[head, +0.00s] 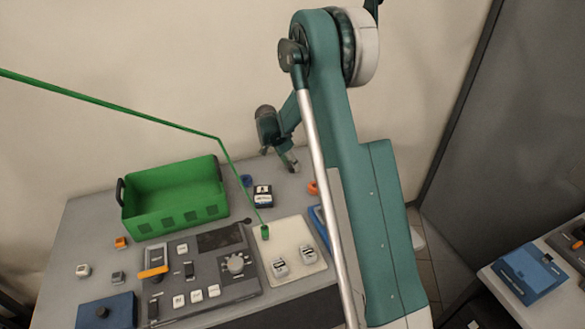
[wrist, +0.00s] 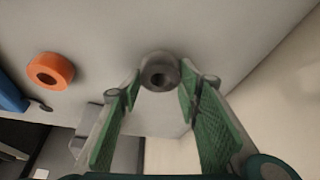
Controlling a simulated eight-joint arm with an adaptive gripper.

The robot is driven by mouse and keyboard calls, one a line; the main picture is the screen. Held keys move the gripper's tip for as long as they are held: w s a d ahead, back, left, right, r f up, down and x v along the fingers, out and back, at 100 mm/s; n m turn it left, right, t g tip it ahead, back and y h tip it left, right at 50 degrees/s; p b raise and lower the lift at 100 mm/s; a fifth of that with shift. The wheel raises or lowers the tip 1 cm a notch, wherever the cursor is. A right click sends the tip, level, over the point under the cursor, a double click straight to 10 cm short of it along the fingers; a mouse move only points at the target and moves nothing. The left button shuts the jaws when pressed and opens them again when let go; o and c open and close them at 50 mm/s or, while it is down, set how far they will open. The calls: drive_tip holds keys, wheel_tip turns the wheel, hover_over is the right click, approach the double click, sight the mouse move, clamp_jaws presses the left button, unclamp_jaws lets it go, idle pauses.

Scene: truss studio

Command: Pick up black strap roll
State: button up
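The black strap roll (wrist: 160,70) shows dark grey in the wrist view, with its round hole facing the camera. It lies on the grey tabletop at the upper middle. My gripper (wrist: 160,82) is open, with one green-padded finger on each side of the roll near the fingertips. I cannot tell whether either finger touches it. In the head view my gripper (head: 289,161) is low over the back right of the table, and I cannot make out the black roll there.
An orange roll (wrist: 50,72) lies to the left in the wrist view. In the head view, a green crate (head: 175,217), a blue roll (head: 246,181), a dark boxed device (head: 263,196) and a control panel (head: 205,267) stand left of my gripper. The wall is close behind.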

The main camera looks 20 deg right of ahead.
drive_tip(key=shift+c, duration=1.3)
wheel_tip(320, 180, up, 10)
